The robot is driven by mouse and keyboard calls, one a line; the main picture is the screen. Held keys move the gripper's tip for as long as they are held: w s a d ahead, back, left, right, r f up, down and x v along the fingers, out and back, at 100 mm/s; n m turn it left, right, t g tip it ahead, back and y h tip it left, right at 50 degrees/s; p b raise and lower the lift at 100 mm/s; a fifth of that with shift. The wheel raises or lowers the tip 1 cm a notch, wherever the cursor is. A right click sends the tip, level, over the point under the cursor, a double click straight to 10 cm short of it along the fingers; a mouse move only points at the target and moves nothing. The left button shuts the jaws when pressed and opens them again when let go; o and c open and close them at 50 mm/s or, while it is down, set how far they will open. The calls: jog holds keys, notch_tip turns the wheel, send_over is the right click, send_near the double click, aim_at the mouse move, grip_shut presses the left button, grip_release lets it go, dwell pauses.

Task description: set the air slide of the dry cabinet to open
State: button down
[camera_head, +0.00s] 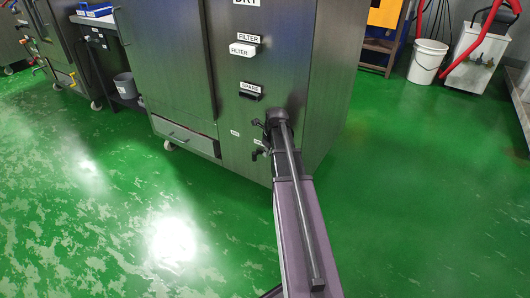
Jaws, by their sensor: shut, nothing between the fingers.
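The dry cabinet (300,60) is a tall dark grey metal cabinet with a "DRY" label at the top of the picture. My arm reaches up from the bottom, and my gripper (260,152) is at the lower part of the cabinet's front. The gripper is small and dark in this view; it looks shut and empty. Small white labels (235,133) sit just left of it, too small to read. The air slide cannot be made out clearly; my gripper and wrist may cover it. I cannot tell its setting or whether my gripper touches it.
Above are a white filter handle (245,50) and a black spare handle (250,96). A lower drawer (185,138) is at left. A cart (105,60) with a grey bin (125,86) stands further left. A white bucket (427,62) is back right. The green floor is clear.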

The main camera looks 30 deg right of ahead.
jog(key=shift+p+v, duration=1.8)
jog(key=shift+v, duration=0.35)
jog(key=s+a+r+n+g+p, duration=0.1)
jog(key=s+a+r+n+p, duration=0.2)
jog(key=a+n, duration=0.75)
jog(key=s+a+r+n+g+p, duration=0.15)
jog(key=s+a+n, duration=0.35)
jog(key=a+n, duration=0.55)
jog(key=s+a+r+n+p, duration=0.3)
jog(key=s+a+n, duration=0.1)
jog(key=a+n, duration=0.7)
notch_tip(320, 180, up, 38)
jog(key=d+n+p, duration=0.1)
jog(key=p, duration=3.7)
jog(key=shift+f+h, duration=0.2)
jog(key=shift+h, duration=0.1)
jog(key=shift+d, duration=0.2)
